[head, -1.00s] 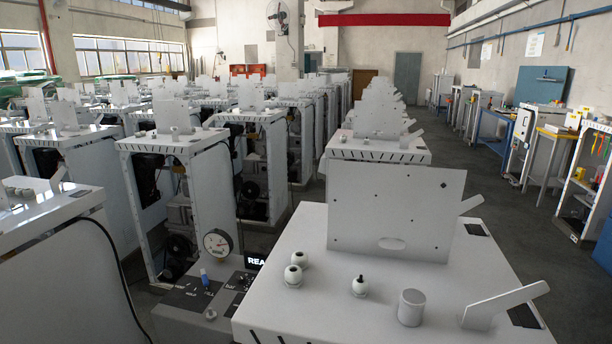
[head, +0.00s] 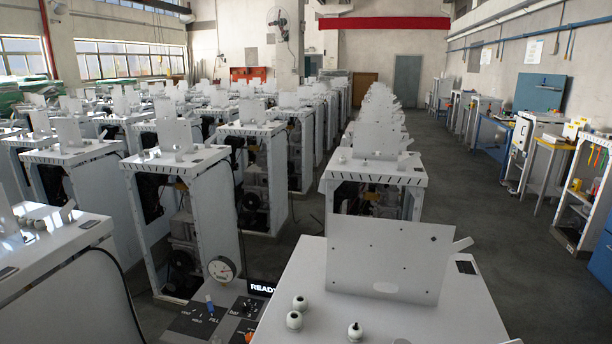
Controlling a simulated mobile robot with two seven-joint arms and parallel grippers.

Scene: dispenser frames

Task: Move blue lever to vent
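The small blue lever (head: 210,304) stands on a dark control panel (head: 192,324) at the lower left of centre in the head view. Small white labels lie around the lever; one looks like FILL and another like VENT, but they are tiny. I cannot tell which label the lever points to. A round white gauge (head: 222,269) stands just behind the lever. Neither of my grippers is in view.
A white dispenser frame (head: 420,318) with an upright plate (head: 385,260) and white knobs stands right of the panel. Another white frame (head: 60,245) stands at the left, with a black cable. Rows of similar frames fill the back. Open floor (head: 490,215) runs along the right.

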